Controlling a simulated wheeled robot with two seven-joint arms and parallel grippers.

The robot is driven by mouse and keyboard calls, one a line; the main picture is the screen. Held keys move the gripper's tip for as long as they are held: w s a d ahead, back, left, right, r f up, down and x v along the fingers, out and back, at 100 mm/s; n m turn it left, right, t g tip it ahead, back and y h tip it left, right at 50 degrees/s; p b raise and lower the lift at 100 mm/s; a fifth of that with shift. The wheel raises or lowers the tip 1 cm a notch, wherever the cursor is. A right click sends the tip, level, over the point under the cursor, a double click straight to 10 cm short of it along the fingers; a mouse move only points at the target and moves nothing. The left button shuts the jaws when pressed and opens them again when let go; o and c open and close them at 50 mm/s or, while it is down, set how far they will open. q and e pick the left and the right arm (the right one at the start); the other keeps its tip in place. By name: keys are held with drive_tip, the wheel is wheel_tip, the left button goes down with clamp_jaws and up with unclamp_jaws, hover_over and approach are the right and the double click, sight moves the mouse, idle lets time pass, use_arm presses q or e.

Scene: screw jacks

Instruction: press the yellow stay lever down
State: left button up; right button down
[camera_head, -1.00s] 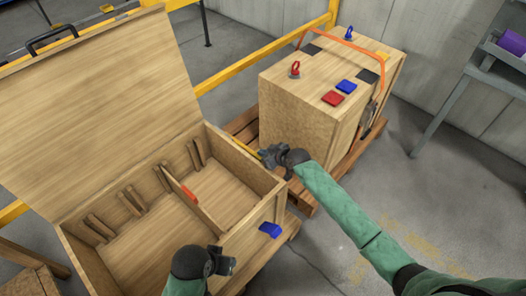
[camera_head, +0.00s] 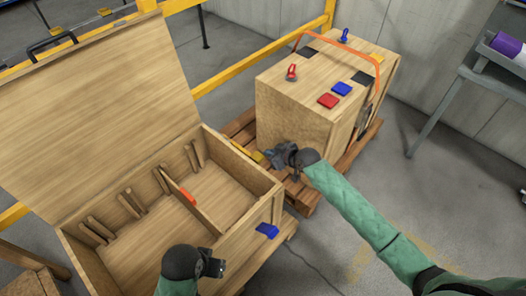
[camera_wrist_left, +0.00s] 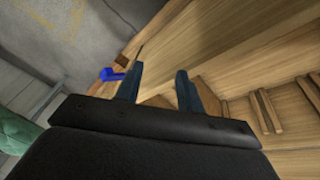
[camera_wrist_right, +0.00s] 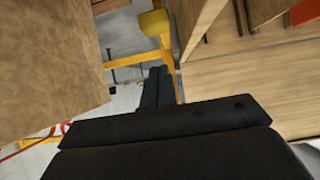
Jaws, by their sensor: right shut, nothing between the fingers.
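The yellow stay lever (camera_head: 257,156) shows at the outer right side of the open wooden box, near its back right corner. In the right wrist view its yellow end (camera_wrist_right: 154,22) stands ahead of the fingertips. My right gripper (camera_head: 271,155) is shut and empty, close beside the lever; I cannot tell whether they touch. Its closed fingers also show in the right wrist view (camera_wrist_right: 157,76). My left gripper (camera_head: 222,268) is above the box's front wall. In the left wrist view its fingers (camera_wrist_left: 158,82) are apart with nothing held between them.
The open box (camera_head: 235,228) has a raised lid (camera_head: 95,90), inner slats and a divider with an orange mark. A blue latch (camera_head: 267,231) sits on its front. A closed crate (camera_head: 290,110) on a pallet stands right of it. Free floor lies at the right.

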drive_tip(key=shift+s+d+r+b, duration=0.15)
drive_tip(key=shift+s+d+r, duration=0.2)
drive_tip(key=shift+s+d, duration=0.45)
drive_tip(key=shift+s+d+r+b, duration=0.15)
drive_tip(key=shift+s+d+r, duration=0.2)
drive_tip(key=shift+s+d, duration=0.45)
